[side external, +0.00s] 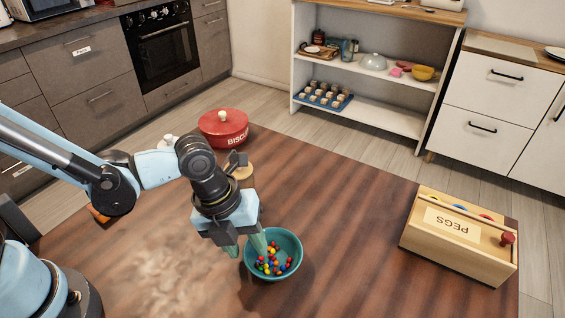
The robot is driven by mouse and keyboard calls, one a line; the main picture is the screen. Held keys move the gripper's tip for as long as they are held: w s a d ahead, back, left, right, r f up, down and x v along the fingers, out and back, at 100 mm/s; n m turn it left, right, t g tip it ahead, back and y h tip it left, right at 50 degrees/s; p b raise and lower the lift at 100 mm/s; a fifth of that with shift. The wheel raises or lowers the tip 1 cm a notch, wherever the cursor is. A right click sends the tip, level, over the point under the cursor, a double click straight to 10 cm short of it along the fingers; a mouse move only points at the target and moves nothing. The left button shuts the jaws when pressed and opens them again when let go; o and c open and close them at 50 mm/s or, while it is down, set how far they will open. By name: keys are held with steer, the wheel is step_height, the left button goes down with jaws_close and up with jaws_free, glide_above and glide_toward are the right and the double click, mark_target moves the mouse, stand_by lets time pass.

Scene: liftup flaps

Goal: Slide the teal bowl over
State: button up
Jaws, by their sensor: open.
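The teal bowl (292,243) stands upright on the wooden table and holds several small coloured balls (272,262). My gripper (248,250) points down at the bowl's left side, with its jaws open. One finger shows over the inside of the bowl and the other shows outside its left rim. I cannot tell whether either finger touches the bowl wall.
A wooden box marked PEGS (458,235) stands on the right of the table. A red lidded tin (223,128) stands at the far edge, with a wooden object (241,174) partly behind my arm. The table (350,215) between bowl and box is clear.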

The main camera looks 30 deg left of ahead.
steer(key=shift+f, duration=0.35)
jaws_close()
steer(key=shift+w+d, duration=1.3)
steer(key=shift+d, duration=1.35)
steer(key=shift+w+d, duration=1.35)
steer(key=shift+d, duration=1.35)
steer(key=shift+w+d, duration=1.3)
steer(key=shift+d, duration=1.35)
jaws_free()
